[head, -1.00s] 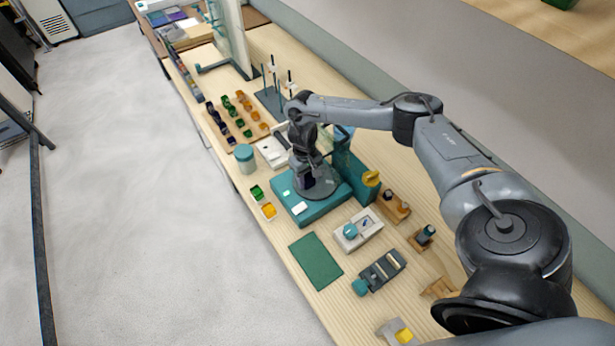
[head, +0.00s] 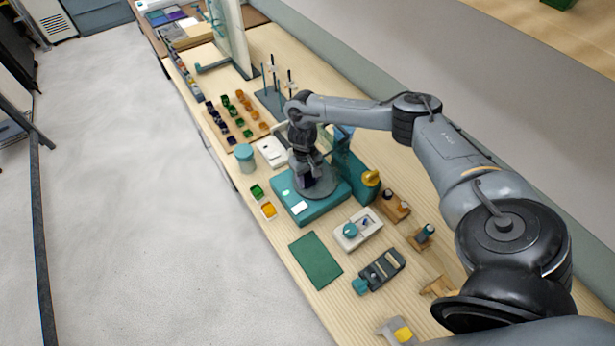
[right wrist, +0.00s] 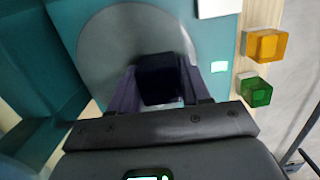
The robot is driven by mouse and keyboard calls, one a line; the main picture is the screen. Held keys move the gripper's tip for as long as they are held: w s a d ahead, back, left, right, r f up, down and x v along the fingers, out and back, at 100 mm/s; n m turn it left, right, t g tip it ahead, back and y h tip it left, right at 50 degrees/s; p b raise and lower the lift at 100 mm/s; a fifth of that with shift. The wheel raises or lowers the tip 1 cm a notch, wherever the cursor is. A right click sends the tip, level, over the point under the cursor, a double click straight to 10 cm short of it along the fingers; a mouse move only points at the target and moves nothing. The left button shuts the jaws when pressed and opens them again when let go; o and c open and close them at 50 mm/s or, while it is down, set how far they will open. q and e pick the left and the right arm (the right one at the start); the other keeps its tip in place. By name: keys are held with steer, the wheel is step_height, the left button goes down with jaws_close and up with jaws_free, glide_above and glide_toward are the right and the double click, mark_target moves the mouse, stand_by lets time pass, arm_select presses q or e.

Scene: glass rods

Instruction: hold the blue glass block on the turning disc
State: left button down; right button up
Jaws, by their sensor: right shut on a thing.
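The grey turning disc (head: 327,184) sits on a teal machine base (head: 298,213) on the bench; the disc (right wrist: 97,50) fills much of the right wrist view. My right gripper (head: 308,182) is over the disc, pointing down. In the right wrist view, a very dark blue block (right wrist: 158,78) sits between the fingers of my right gripper (right wrist: 160,88), which is shut on it. The block appears against or just over the disc; I cannot tell whether it touches. My left gripper is not in view.
An orange block (right wrist: 265,45) and a green block (right wrist: 255,91) lie beside the machine. A teal-lidded jar (head: 244,157) and a green mat (head: 316,260) are near the bench edge. A teal upright housing (head: 352,175) stands behind the disc.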

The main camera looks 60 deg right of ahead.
arm_select(q)
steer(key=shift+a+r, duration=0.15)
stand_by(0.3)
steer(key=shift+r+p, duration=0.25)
steer(key=shift+p, duration=0.15)
stand_by(1.0)
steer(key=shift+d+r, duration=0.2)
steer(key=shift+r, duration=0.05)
stand_by(0.4)
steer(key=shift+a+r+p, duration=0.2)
steer(key=shift+p, duration=0.25)
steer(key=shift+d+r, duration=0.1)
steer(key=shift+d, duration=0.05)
stand_by(0.8)
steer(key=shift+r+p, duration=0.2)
steer(key=shift+p, duration=0.1)
stand_by(0.5)
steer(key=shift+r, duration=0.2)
stand_by(0.4)
stand_by(0.8)
